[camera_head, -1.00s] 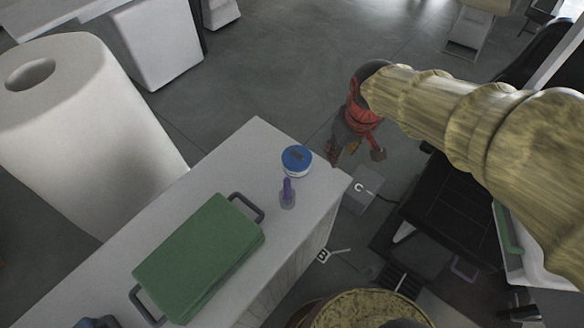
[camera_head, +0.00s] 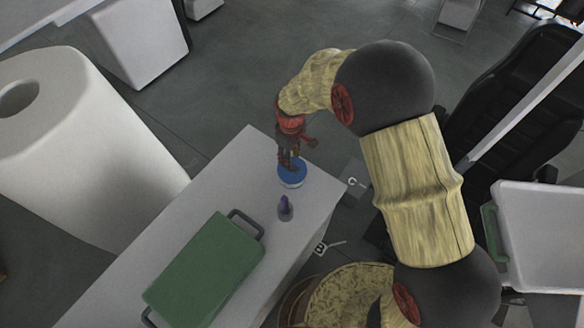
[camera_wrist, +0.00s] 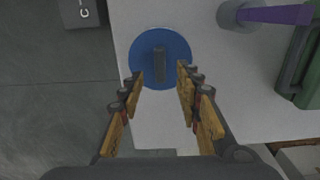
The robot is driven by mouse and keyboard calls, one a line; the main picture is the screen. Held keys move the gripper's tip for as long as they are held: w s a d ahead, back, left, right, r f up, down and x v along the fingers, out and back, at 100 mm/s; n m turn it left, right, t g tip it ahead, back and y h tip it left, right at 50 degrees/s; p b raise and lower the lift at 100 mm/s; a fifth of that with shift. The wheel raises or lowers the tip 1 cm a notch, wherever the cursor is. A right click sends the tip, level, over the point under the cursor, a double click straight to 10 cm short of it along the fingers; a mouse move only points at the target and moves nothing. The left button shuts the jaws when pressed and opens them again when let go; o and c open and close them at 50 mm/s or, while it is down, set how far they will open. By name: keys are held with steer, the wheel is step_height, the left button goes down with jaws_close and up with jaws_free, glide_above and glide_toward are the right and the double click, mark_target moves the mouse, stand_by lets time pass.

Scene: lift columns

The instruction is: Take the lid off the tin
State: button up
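The tin (camera_head: 292,184) stands near the far corner of the white table, with a blue round lid (camera_head: 296,172) on it. My gripper (camera_head: 287,163) is above the lid in the head view. I cannot tell whether the fingertips touch the lid. The tin's body is mostly hidden under the lid in the wrist view.
A purple-handled object (camera_head: 285,208) stands beside the tin on the white table (camera_head: 150,240). A green case (camera_head: 205,270) with grey handles lies nearer. A large white roll (camera_head: 80,150) is at left.

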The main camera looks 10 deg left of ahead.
mark_target(299, 172)
step_height(299, 172, down, 5)
steer(key=shift+d+r, duration=0.1)
steer(key=shift+r, duration=0.05)
steer(key=shift+s, duration=0.1)
steer(key=shift+c, duration=0.7)
steer(key=c, duration=0.7)
jaws_close()
